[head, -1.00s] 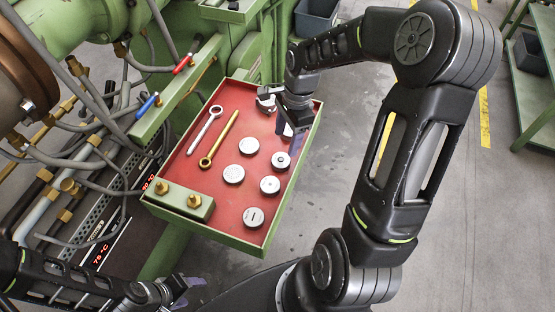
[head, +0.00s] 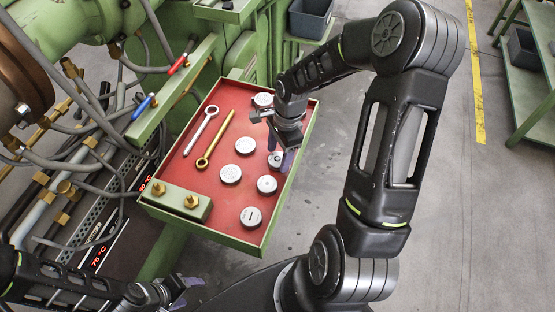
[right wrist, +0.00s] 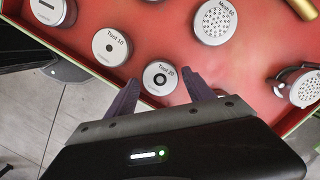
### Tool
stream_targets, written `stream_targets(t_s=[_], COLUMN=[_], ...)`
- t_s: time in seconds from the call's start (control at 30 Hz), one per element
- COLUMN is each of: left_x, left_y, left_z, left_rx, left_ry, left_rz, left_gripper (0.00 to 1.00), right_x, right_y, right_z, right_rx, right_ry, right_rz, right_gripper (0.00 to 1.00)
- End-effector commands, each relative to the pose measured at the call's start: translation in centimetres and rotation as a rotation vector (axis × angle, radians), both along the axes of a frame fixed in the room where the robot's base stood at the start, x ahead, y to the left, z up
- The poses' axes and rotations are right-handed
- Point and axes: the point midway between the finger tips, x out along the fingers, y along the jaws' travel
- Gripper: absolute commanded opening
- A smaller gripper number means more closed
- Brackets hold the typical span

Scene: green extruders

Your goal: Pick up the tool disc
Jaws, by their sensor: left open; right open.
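Several round silver discs lie on the red tray (head: 203,185). In the right wrist view, the disc marked "Tool 20" (right wrist: 160,77) lies between the fingertips of my right gripper (right wrist: 160,88), which is open. The disc marked "Tool 10" (right wrist: 110,46) lies to its left. In the head view my right gripper (head: 282,160) is low over the tray's right side, partly hiding the Tool 20 disc (head: 275,160); the Tool 10 disc (head: 267,184) is just below it. I cannot tell whether the fingers touch the disc. My left gripper (head: 180,288) is open and empty at the bottom, away from the tray.
A slotted disc (head: 252,217), a "Mesh 60" disc (right wrist: 215,20) and other discs lie nearby. A silver wrench (head: 201,130) and a gold wrench (head: 215,139) lie left. A green block with brass studs (head: 176,200) stands at the tray's near end. The tray has a raised green rim.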

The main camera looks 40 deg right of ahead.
Motion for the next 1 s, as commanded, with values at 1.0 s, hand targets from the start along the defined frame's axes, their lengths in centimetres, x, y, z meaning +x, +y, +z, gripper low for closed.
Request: stream_targets(t_s=[1.0], left_x=[0.00], left_y=[0.01], left_z=[-0.01], left_rx=[0.000], left_ry=[0.000], left_rz=[0.000], left_gripper=[0.59], right_x=[0.05], right_y=[0.11], right_z=[-0.88], right_rx=[0.000], right_ry=[-0.001], right_rz=[0.000], right_gripper=[0.36])
